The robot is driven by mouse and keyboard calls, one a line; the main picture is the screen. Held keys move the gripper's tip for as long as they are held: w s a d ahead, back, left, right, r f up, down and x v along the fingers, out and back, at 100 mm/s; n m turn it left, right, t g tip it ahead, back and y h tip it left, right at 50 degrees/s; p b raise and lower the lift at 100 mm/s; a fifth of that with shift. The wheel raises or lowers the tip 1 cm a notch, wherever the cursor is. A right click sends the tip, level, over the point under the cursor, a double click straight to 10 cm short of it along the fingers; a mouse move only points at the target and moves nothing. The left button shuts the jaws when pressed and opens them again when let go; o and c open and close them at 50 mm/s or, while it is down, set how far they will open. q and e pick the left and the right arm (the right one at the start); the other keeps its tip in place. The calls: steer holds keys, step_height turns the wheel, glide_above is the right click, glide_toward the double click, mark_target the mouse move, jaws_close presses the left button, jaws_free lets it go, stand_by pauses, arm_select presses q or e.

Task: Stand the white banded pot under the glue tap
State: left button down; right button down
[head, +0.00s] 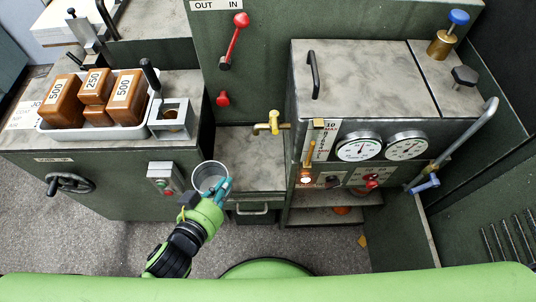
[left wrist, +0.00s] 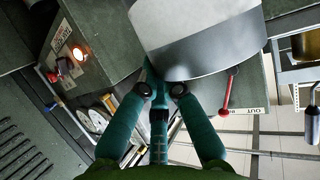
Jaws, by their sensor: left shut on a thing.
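The white banded pot (head: 208,172) is held upright or nearly so, its open top showing in the head view. In the left wrist view the pot (left wrist: 195,25) is large, pale, with a darker grey band low down. My left gripper (head: 221,188) is shut on the pot's near right side; its teal fingers (left wrist: 160,95) also show in the left wrist view. The brass glue tap (head: 270,123) sticks out left from the grey machine, to the right of and beyond the pot. My right gripper is not in view.
A bare grey shelf (head: 254,158) lies below the tap, above a drawer with a handle (head: 252,211). The machine (head: 318,128) with two gauges bounds it on the right. On the left bench stands a white tray (head: 98,131) of brown numbered blocks.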

arm_select(q)
steer(key=w+d+p, duration=0.1)
steer(key=w+d, duration=1)
step_height(320, 180, down, 7)
steer(key=shift+w+d+b, duration=0.15)
steer(key=shift+b, duration=0.6)
steer(key=shift+f, duration=0.15)
steer(key=c, duration=1.4)
jaws_free()
